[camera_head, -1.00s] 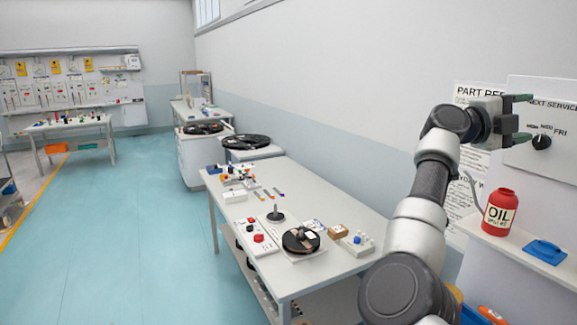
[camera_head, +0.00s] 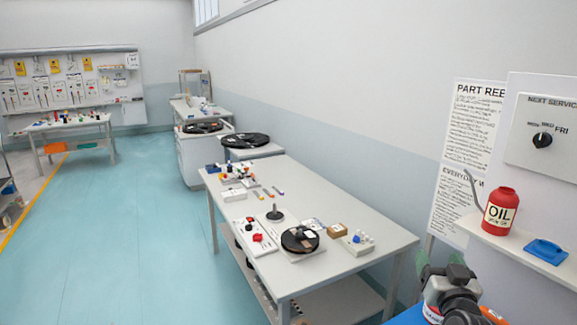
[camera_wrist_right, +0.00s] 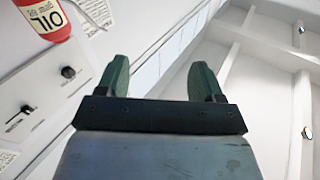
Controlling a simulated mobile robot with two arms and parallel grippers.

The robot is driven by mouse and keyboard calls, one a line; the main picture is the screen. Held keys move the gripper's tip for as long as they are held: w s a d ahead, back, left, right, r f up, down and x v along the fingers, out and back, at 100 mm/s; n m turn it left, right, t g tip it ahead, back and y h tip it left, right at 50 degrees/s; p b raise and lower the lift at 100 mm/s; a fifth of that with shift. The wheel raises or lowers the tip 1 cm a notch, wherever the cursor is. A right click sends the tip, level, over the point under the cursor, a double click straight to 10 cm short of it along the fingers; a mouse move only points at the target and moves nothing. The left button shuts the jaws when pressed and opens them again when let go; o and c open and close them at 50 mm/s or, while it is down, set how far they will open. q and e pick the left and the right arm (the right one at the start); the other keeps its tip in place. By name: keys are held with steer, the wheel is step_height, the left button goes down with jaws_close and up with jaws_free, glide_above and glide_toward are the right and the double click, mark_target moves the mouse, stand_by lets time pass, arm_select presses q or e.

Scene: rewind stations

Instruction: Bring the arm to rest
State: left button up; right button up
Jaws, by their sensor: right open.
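My right arm is folded low at the bottom right of the head view, and its gripper (camera_head: 440,268) with green fingers shows there only in part, near the right end of the table. In the right wrist view the gripper (camera_wrist_right: 160,78) is open, with its two green fingers apart and nothing between them. It points away from the service panel (camera_wrist_right: 40,95), which lies to the left in that view. My left gripper is in neither view.
A red oil can (camera_head: 500,211) and a blue object (camera_head: 546,252) sit on a shelf (camera_head: 520,243) at the right. A black dial (camera_head: 542,140) is on the panel above. The long table (camera_head: 350,215) holds a reel and small parts. The blue floor at left is clear.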

steer(key=s+a+f+n+g+y, duration=0.2)
steer(key=s+a+f+g, duration=0.2)
steer(key=s+f, duration=0.45)
steer(key=s+a+f+n+g+y, duration=0.1)
steer(key=s+a+f+n+g, duration=0.1)
steer(key=s+a+f+g, duration=0.45)
steer(key=s+f+g, duration=0.3)
steer(key=s+f, duration=0.1)
steer(key=s, duration=0.6)
steer(key=s+f+g, duration=0.2)
steer(key=s+f, duration=0.1)
steer(key=s, duration=0.8)
step_height(320, 180, down, 31)
steer(key=g+b, duration=0.2)
steer(key=b, duration=0.3)
steer(key=s+d+f+b, duration=0.1)
steer(key=s+f+b, duration=0.1)
steer(key=s+f, duration=0.6)
steer(key=s+d+f+h+b, duration=0.1)
steer(key=s+f+b, duration=0.2)
steer(key=s+f, duration=0.5)
step_height(320, 180, down, 6)
steer(key=shift+d+r+n+g, duration=0.25)
steer(key=shift+n+g, duration=0.05)
steer(key=shift+g, duration=0.05)
steer(key=shift+s, duration=0.1)
